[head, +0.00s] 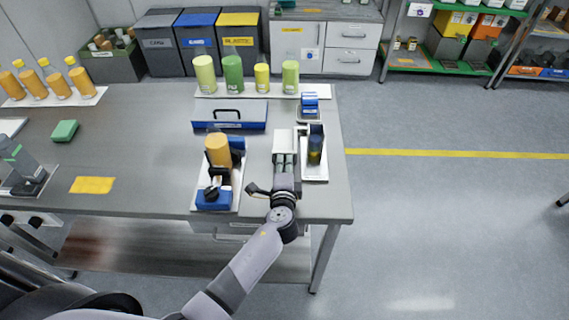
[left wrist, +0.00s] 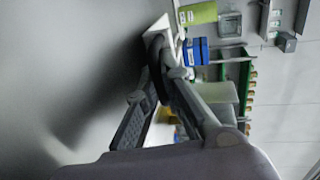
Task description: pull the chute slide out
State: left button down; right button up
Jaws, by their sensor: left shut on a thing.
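The chute slide appears to be the pale grey-white channel piece (head: 284,139) near the right end of the table; I cannot clearly separate it from its surroundings. My left gripper (head: 285,162) reaches it from the front, with its fingers at the near end of the piece. In the left wrist view the two dark fingers (left wrist: 158,45) come together at their tips, next to a narrow white strip (left wrist: 163,24). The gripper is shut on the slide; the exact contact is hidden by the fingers. My right gripper is not in view.
A piston filler station with an orange bottle (head: 217,150) and blue base (head: 213,199) stands left of the gripper. A dark blue upright holder (head: 316,146) stands close on the right. A blue case (head: 229,115) lies behind. The table's front edge (head: 325,221) is near; floor beyond is clear.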

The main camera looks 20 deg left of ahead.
pick_arm(q)
jog(key=shift+s, duration=0.1)
jog(key=s, duration=0.2)
jog(key=s+d, duration=0.1)
jog(key=s, duration=0.1)
jog(key=s+b, duration=0.1)
jog(key=s, duration=0.1)
jog(key=shift+d+f, duration=0.1)
jog(key=shift+d, duration=0.3)
jog(key=shift+f, duration=0.1)
jog(key=c, duration=2.1)
grip_release()
jog(key=shift+o, duration=0.5)
jog(key=shift+s, duration=0.2)
jog(key=v, duration=1.2)
